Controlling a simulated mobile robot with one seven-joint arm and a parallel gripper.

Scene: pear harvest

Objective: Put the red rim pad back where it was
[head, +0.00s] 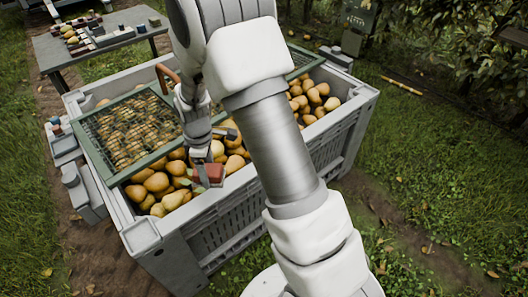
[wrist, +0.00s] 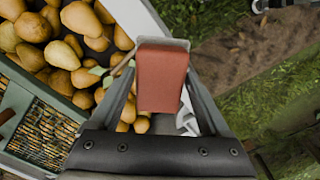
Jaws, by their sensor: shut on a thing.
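The red rim pad (head: 210,174) is a brick-red block with a grey plate at one end. It fills the middle of the wrist view (wrist: 162,80), between the two fingers. My gripper (head: 206,167) is shut on it, and it also shows in the wrist view (wrist: 160,85). The pad hangs over the pears near the front rim of the large grey bin (head: 142,236). In the wrist view the pale bin rim (wrist: 140,18) passes behind the pad. I cannot tell whether the pad touches the rim or pears.
Pears (head: 160,182) fill the bin. A green mesh frame (head: 115,174) with a brown handle (head: 166,72) lies across its left part. Grey boxes (head: 82,196) stand against the left side. A table (head: 50,50) with small items stands behind. Grass right of the bin is open.

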